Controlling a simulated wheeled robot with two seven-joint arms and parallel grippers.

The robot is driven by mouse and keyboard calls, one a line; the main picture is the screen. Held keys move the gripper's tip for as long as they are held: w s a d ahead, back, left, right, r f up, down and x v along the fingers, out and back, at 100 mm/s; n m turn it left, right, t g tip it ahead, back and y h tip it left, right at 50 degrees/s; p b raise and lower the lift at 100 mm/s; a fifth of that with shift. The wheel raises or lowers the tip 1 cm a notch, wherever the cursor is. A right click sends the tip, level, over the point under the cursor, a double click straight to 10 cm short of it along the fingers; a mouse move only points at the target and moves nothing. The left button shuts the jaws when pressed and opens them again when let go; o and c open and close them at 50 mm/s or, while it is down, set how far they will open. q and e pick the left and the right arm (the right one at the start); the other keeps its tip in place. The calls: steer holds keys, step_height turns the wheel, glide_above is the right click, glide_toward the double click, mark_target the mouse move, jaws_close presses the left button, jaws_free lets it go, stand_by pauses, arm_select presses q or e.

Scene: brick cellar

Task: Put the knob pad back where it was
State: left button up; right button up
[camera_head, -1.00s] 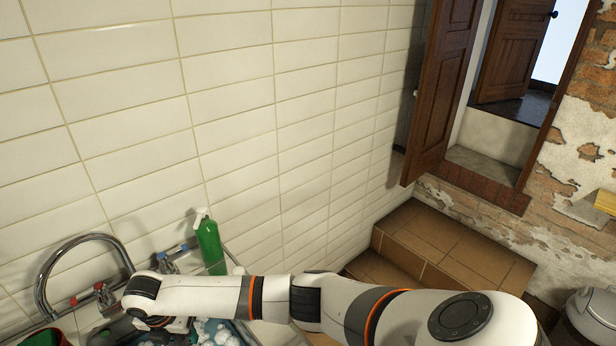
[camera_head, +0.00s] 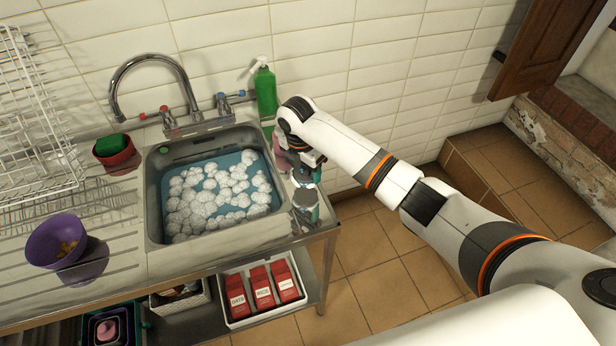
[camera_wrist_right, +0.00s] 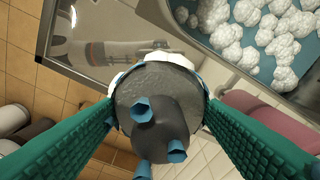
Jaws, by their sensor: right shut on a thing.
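The knob pad (camera_wrist_right: 155,95) is a round dark grey pad with several blue knobs and a pale rim. In the right wrist view it sits between the two green ridged fingers of my right gripper (camera_wrist_right: 160,118), which is shut on it. In the head view the right gripper (camera_head: 304,172) is over the steel strip at the right of the sink, and the pad is small and partly hidden there. A reflection shows in the steel below it. I cannot tell whether the pad touches the steel. My left gripper is not in view.
The sink (camera_head: 152,215) holds water and white foam. A green bottle (camera_head: 265,92) stands behind the gripper, and a pink thing (camera_head: 279,140) is close beside it. The tap (camera_head: 155,62), purple bowl (camera_head: 52,240) and red bowl (camera_head: 114,152) are farther left.

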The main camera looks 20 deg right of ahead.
mark_target(305, 174)
step_height(305, 174, down, 3)
steer(key=shift+s+f, duration=0.15)
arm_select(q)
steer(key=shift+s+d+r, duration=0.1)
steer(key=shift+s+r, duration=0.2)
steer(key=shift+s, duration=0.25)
arm_select(e)
steer(key=shift+f, duration=0.3)
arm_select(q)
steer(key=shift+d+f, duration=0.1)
arm_select(e)
steer(key=shift+f, duration=0.15)
steer(key=o, duration=0.8)
steer(key=shift+r+p, duration=0.2)
steer(key=shift+p, duration=0.1)
arm_select(q)
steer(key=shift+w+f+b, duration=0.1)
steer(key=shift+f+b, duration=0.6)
steer(key=shift+b, duration=0.15)
arm_select(e)
steer(key=r, duration=0.8)
steer(key=a+r, duration=0.1)
steer(key=r, duration=0.3)
steer(key=shift+s+a, duration=0.1)
steer(key=shift+s, duration=0.25)
steer(key=shift+f, duration=0.1)
